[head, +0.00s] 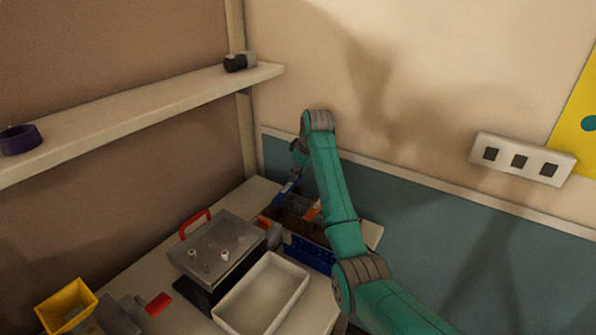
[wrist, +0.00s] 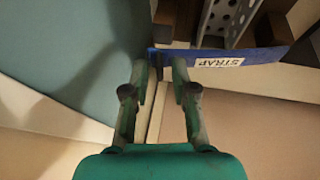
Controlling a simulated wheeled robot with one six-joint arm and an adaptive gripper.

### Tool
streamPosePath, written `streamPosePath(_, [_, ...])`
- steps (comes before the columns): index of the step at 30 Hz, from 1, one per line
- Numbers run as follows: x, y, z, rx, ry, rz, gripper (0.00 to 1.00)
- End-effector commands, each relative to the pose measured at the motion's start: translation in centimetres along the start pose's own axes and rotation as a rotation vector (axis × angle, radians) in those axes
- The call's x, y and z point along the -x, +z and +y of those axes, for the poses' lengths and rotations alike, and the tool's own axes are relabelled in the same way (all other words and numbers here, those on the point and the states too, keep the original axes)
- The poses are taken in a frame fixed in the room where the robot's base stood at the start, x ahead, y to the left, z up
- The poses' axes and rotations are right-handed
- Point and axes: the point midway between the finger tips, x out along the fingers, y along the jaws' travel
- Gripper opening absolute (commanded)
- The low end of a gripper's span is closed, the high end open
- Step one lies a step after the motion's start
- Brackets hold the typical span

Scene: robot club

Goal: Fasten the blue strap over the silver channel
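The blue strap (wrist: 250,58), with a white "STRAP" label, runs sideways across the upper part of the wrist view. Its left end has a dark tab (wrist: 157,58). The silver channel (wrist: 226,18), a perforated metal piece, lies beyond the strap at the top. My gripper (wrist: 160,66) is open, its fingertips on either side of the tab with visible gaps; I cannot tell how far apart in depth they are. In the head view my gripper (head: 296,172) is at the table's far corner, just above a small blue piece that looks like the strap (head: 287,187).
On the table are a grey tray with small parts (head: 222,240), an empty white tray (head: 262,296), a blue perforated bin (head: 308,252) and a yellow bin (head: 66,303). Walls close in behind the far corner. A shelf (head: 130,112) runs along the left wall.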

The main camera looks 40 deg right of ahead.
Motion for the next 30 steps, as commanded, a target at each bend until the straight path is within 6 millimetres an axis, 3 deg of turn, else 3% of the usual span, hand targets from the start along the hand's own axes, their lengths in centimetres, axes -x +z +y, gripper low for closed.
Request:
streamPosePath(1, [0.0, 0.0, 0.0, 0.0, 0.0, 0.0, 0.07])
streamPosePath(2, [0.0, 0.0, 0.0, 0.0, 0.0, 0.0, 0.0])
streamPosePath(10, [-0.1, 0.1, 0.0, 0.0, 0.0, 0.0, 0.0])
streamPosePath(18, [-2.7, 1.1, 0.5, -0.001, 0.003, 0.001, 0.0])
streamPosePath(25, [-2.7, 1.2, 0.7, -0.001, 0.006, 0.001, 0.0])
streamPosePath(26, [-2.7, 1.2, 0.7, -0.001, 0.006, 0.001, 0.26])
streamPosePath(27, [-2.8, 1.2, 0.7, -0.002, 0.006, 0.0, 0.36])
streamPosePath(28, [-2.8, 1.3, 0.7, -0.002, 0.005, 0.0, 0.42])
streamPosePath(30, [-2.8, 1.3, 0.6, -0.002, 0.003, -0.001, 0.42])
